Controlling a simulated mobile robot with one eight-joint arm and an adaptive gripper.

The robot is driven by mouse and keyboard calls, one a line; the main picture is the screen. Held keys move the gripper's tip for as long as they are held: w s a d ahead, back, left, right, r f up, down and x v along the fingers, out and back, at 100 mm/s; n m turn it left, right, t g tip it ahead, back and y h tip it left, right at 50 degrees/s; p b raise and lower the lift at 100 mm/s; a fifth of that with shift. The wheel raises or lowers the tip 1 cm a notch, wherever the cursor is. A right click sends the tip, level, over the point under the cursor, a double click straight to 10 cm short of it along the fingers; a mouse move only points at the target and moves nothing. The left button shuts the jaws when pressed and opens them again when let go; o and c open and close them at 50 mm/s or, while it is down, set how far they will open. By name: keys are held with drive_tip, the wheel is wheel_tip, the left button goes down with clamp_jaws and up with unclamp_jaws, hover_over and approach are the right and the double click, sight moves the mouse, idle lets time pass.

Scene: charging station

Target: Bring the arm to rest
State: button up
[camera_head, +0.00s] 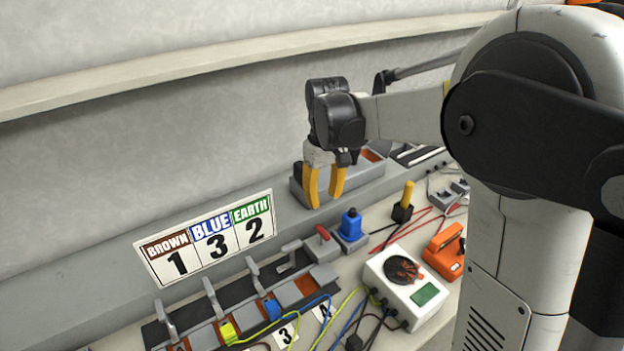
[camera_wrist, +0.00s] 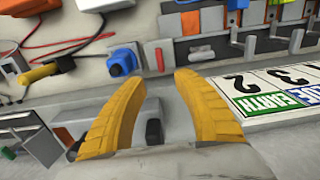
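My gripper (camera_head: 324,190) has yellow fingers and hangs above the back of the workbench, in front of the wall. In the wrist view my gripper (camera_wrist: 160,85) shows its two fingers spread apart, with nothing held between them. My arm reaches in from the right in the head view, its forearm roughly level. The fingers point down in the head view, near a grey box at the back of the bench.
The bench holds a white meter (camera_head: 408,285), an orange device (camera_head: 444,250), a blue plug (camera_head: 351,226), a yellow-handled tool (camera_head: 407,195) and several levers (camera_head: 215,298). A sign (camera_head: 205,240) reads BROWN 1, BLUE 3, EARTH 2. Loose wires cross the front. A wall ledge (camera_head: 200,65) runs behind.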

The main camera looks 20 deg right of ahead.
drive_tip(key=s+r+m+t, duration=0.2)
drive_tip(key=s+t, duration=0.1)
drive_tip(key=s, duration=0.7)
drive_tip(key=s+r+m+t, duration=0.1)
drive_tip(key=s+t, duration=0.3)
drive_tip(key=s, duration=0.6)
drive_tip(key=shift+r+m, duration=0.4)
drive_tip(key=shift+r, duration=0.2)
drive_tip(key=shift+s, duration=0.1)
